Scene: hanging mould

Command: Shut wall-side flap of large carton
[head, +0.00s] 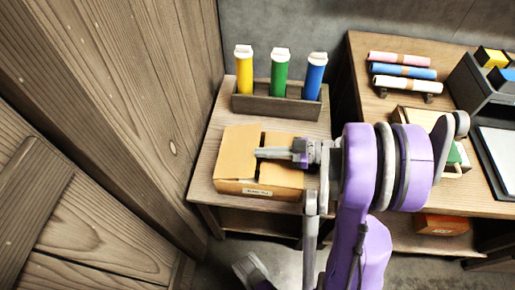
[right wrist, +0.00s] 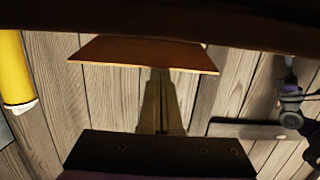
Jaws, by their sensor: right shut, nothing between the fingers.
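The large carton (head: 262,188) is an orange-brown box on the small wooden table, with a white label on its front. Its wall-side flap (head: 238,150), on the left, looks raised and tilted; its exact angle is hard to tell. The other flap (head: 285,174) looks flat over the right side. My right gripper (head: 262,153) is shut and empty, reaching in from the right over the carton with its tips by the wall-side flap. In the right wrist view the closed fingers (right wrist: 160,80) point at the flap (right wrist: 140,53); contact cannot be told.
A wooden wall (head: 120,90) stands close on the left. Behind the carton a rack (head: 275,106) holds yellow, green and blue tubes. A desk (head: 390,105) with rolls, trays and a book stands at right. An orange box (head: 440,224) lies below it.

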